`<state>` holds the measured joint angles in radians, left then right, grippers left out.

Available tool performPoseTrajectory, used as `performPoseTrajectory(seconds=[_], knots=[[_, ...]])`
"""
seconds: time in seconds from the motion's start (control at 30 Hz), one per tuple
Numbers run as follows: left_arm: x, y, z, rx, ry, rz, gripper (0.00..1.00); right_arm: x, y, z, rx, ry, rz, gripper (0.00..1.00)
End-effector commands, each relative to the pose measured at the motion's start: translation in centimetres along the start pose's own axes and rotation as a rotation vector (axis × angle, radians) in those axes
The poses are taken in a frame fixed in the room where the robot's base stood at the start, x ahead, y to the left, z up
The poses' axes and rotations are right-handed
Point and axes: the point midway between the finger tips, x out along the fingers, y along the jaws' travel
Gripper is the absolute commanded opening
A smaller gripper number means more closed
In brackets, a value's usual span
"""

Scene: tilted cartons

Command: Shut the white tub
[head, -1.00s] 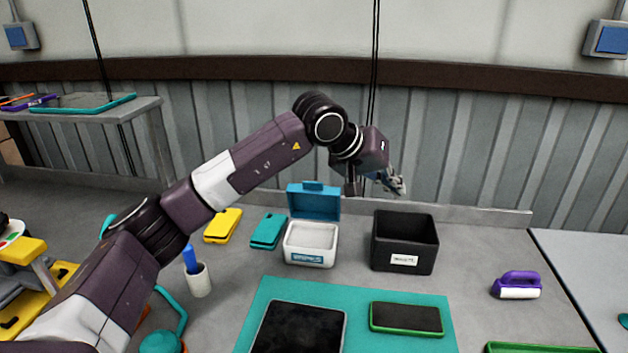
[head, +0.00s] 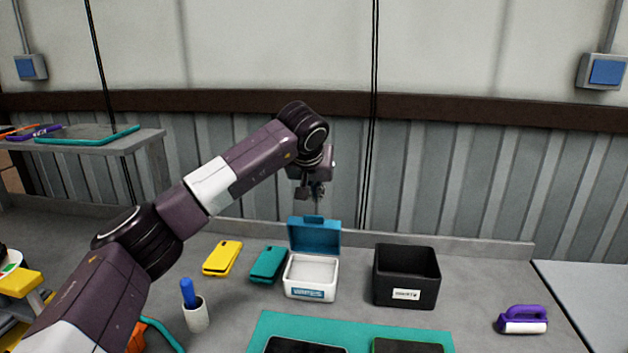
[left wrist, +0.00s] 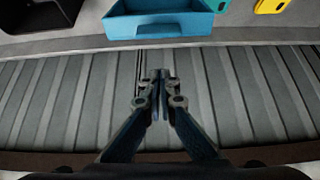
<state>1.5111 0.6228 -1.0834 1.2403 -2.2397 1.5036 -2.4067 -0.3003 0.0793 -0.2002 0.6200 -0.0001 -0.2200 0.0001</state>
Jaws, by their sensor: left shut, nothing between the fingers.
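The white tub (head: 311,278) stands on the grey bench with its blue lid (head: 314,236) raised, hinged at the back edge and standing nearly upright. The lid also shows at the top of the left wrist view (left wrist: 160,24). My left gripper (head: 317,192) is above and behind the raised lid, apart from it. In the left wrist view its fingers (left wrist: 158,78) are shut together with nothing between them. The tub's white body is hidden behind the lid in that view. My right gripper is in neither view.
A black open box (head: 406,277) stands just right of the tub. A teal case (head: 268,264) and a yellow case (head: 222,258) lie to its left, with a white cup (head: 196,315) nearer. A teal mat (head: 265,331) lies in front. The ribbed wall (head: 450,185) rises behind.

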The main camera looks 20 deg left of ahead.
Motion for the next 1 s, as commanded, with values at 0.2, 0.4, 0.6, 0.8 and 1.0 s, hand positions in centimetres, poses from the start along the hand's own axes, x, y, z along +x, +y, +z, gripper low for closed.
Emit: performPoseTrajectory(seconds=[0.2, 0.4, 0.6, 0.8, 1.0], knots=[[0.0, 0.0, 2.0, 0.003, 0.001, 0.001, 0.00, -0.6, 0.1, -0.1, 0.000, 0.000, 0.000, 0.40], [-0.5, 0.1, 3.4, 0.001, 0.000, 0.002, 0.00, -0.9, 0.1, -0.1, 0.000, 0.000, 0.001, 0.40], [-0.6, 0.0, 3.8, 0.000, 0.000, 0.001, 0.00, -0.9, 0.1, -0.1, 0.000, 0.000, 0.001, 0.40], [-0.6, 0.0, 3.8, 0.000, 0.000, 0.001, 0.00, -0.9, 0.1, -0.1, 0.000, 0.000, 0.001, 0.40], [-0.6, 0.0, 3.9, 0.000, 0.001, 0.002, 0.00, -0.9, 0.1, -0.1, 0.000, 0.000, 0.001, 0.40]])
